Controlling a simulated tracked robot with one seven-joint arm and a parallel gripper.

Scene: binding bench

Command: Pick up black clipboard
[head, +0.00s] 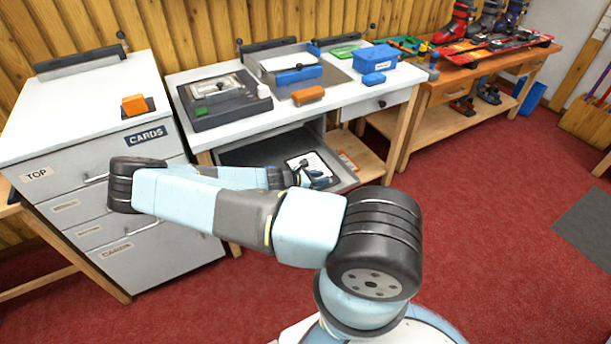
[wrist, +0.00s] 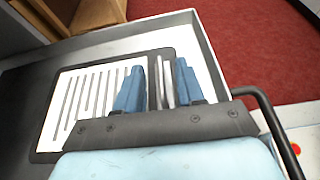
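The black clipboard (wrist: 47,152) lies flat in an open drawer, with a white lined sheet on it. In the head view the clipboard (head: 312,159) shows near the drawer's right end, partly covered by my gripper (head: 318,179). I see nothing held. The fingertips' height above the clipboard is hard to tell.
The open drawer (wrist: 214,57) has raised walls close to the clipboard. A white bench (head: 350,92) above it bears a dark device (head: 222,99), an orange block (head: 308,95) and a blue box (head: 375,58). A drawer cabinet (head: 75,125) stands at left.

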